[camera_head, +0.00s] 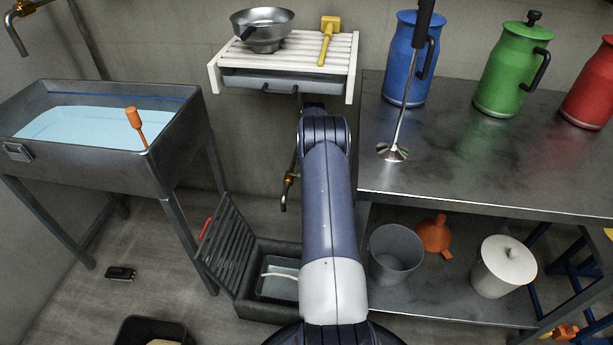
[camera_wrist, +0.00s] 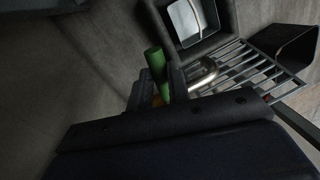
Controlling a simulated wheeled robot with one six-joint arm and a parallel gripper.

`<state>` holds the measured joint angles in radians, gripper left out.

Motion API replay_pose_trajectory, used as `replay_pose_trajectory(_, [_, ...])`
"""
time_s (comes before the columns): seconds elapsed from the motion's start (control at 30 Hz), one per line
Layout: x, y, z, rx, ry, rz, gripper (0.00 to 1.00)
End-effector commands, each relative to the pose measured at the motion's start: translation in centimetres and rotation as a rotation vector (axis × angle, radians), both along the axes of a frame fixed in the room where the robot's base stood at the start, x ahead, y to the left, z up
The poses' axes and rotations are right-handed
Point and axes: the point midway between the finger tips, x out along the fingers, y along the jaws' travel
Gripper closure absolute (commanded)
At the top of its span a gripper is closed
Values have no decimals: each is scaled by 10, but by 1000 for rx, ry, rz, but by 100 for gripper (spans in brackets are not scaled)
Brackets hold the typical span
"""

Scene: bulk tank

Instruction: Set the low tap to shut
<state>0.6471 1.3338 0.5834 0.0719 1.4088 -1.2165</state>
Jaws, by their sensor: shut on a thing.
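The low tap (camera_head: 290,179) is brass, on a pipe against the back wall, with its spout pointing down; my arm partly covers it. In the wrist view its curved metal spout (camera_wrist: 204,72) shows just right of my gripper. A green lever handle (camera_wrist: 155,63) stands up between the jaws. My gripper (camera_wrist: 160,92) is shut on this green handle. A bit of brass shows below the handle. My gripper is hidden behind my arm in the head view, and the handle's exact setting cannot be told.
An open floor sump (camera_head: 262,312) with a raised grate (camera_head: 232,243) lies below the tap. A slatted shelf (camera_head: 350,85) hangs above. A steel bench (camera_head: 470,185) with a grey bucket (camera_head: 396,255) on its lower shelf stands right. A water tank (camera_head: 110,170) stands left.

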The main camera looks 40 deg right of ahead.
Motion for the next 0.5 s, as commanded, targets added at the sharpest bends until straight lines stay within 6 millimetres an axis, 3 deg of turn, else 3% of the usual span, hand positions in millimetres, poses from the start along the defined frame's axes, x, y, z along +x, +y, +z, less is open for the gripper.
replay_pose_trajectory(0.5, [9, -10, 0, -1, -2, 186, 100])
